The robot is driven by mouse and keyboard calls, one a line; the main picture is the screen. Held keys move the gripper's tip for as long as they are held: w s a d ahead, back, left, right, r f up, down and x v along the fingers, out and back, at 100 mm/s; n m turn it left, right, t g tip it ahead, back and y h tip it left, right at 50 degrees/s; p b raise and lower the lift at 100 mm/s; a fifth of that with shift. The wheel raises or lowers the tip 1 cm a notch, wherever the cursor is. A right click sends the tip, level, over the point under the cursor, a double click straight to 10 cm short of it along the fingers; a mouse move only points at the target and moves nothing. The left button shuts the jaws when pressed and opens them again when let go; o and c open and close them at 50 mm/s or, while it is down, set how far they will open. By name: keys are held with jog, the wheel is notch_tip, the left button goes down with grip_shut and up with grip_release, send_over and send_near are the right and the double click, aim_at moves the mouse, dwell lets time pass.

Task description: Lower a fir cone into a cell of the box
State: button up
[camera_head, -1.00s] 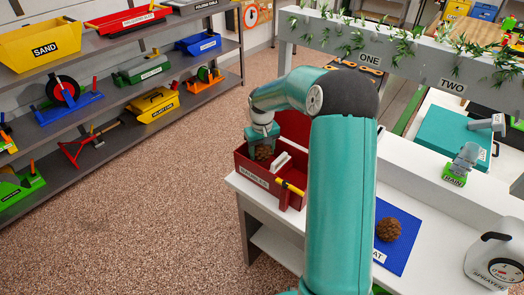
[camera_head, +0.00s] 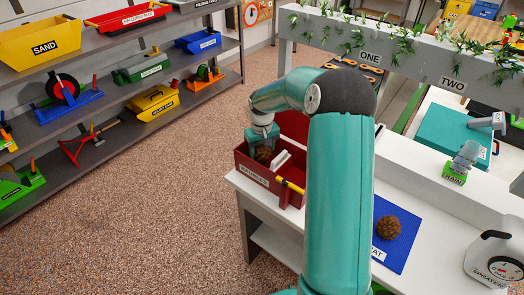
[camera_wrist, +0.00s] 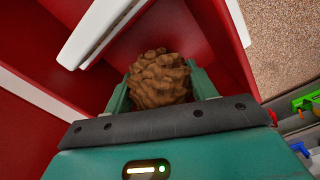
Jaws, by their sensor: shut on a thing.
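My gripper (camera_wrist: 160,95) is shut on a brown fir cone (camera_wrist: 160,72), with a green finger on each side of it. The cone also shows in the head view (camera_head: 264,154), small, low in the red box (camera_head: 262,181) labelled "BAUBLES". In the wrist view the red walls (camera_wrist: 210,40) of a cell surround the cone, and a white divider (camera_wrist: 105,30) stands at upper left. Whether the cone touches the cell floor is hidden. A second fir cone (camera_head: 388,228) lies on the blue mat (camera_head: 405,250) at right.
The box stands at the left end of a white bench (camera_head: 268,221), with a yellow-and-black tool (camera_head: 290,186) at its front right corner. Shelves (camera_head: 110,112) with toys line the left wall.

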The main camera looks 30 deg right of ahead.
aim_at(262, 158)
jog(key=shift+f, duration=1.85)
dwell(0.9)
jog(key=o, duration=1)
jog(key=shift+o, duration=0.2)
jog(key=shift+r, duration=0.1)
